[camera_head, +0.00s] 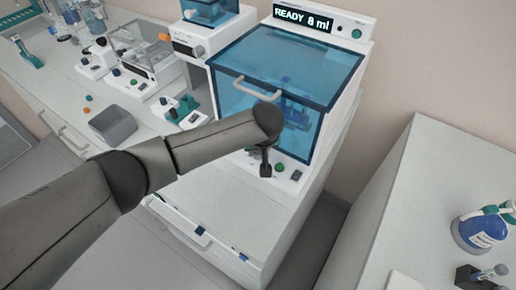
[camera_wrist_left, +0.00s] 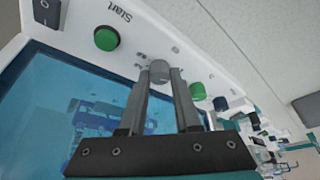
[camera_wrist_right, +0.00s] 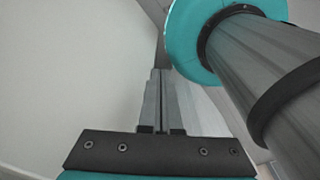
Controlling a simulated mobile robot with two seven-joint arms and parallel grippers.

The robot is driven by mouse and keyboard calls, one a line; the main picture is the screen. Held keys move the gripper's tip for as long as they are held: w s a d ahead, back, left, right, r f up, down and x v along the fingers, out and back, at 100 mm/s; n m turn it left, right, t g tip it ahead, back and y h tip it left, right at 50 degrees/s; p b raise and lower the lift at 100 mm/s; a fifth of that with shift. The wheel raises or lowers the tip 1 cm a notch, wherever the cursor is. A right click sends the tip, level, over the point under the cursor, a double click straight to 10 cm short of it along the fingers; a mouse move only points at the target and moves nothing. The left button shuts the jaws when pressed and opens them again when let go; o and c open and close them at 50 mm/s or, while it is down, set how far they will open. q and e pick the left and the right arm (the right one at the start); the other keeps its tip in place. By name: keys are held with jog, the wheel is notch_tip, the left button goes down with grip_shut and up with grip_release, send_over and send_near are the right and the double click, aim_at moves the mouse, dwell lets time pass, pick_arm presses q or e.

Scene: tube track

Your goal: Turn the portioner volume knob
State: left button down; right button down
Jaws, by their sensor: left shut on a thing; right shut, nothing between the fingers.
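The portioner (camera_head: 280,95) is a white machine with a blue see-through cover. Its display (camera_head: 303,19) reads "READY 8 ml". In the left wrist view, its front panel carries a grey round knob (camera_wrist_left: 159,71), a green Start button (camera_wrist_left: 107,39) and a green knob (camera_wrist_left: 197,91). My left gripper (camera_wrist_left: 160,78) is shut on the grey knob, one finger on each side. In the head view, my left gripper (camera_head: 265,165) is at the front panel, and the arm hides part of it. My right gripper (camera_wrist_right: 160,75) is shut and empty, seen only in the right wrist view.
A grey bin (camera_head: 113,125) and several small devices stand on the left bench. A blue bottle (camera_head: 482,230) stands on the right bench (camera_head: 440,190). A gap separates the right bench from the portioner. The portioner's cover handle (camera_head: 257,88) is just above my left arm.

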pick_arm(q)
jog(key=m+h+p, duration=0.1)
jog(key=m+p, duration=0.2)
jog(key=p, duration=0.1)
jog(key=shift+s+a+r, duration=0.1)
jog(key=m+h+p, duration=0.1)
jog(key=m, duration=0.1)
jog(key=shift+a+m, duration=0.1)
jog(key=shift+m, duration=0.3)
jog(key=m+g+h, duration=0.1)
jog(key=m, duration=0.1)
jog(key=shift+f+m, duration=0.2)
jog(key=shift+m, duration=0.2)
jog(key=m+h+b, duration=0.1)
jog(key=m, duration=0.1)
jog(key=shift+a+f+m+g, duration=0.1)
jog(key=shift+m+g, duration=0.2)
jog(key=m+b, duration=0.2)
jog(key=shift+w+m+g+h, duration=0.25)
jog(key=shift+m+g+h, duration=0.05)
jog(key=shift+m+g, duration=0.1)
jog(key=m+b, duration=0.2)
jog(key=m+g+b, duration=0.1)
jog(key=m+b, duration=0.1)
jog(key=shift+w+f+g+h, duration=0.1)
jog(key=shift+g+h, duration=0.2)
jog(key=shift+a+m+g+b, duration=0.1)
jog(key=shift+m+g+b, duration=0.3)
jog(key=shift+m+b, duration=0.8)
jog(key=shift+r, duration=0.2)
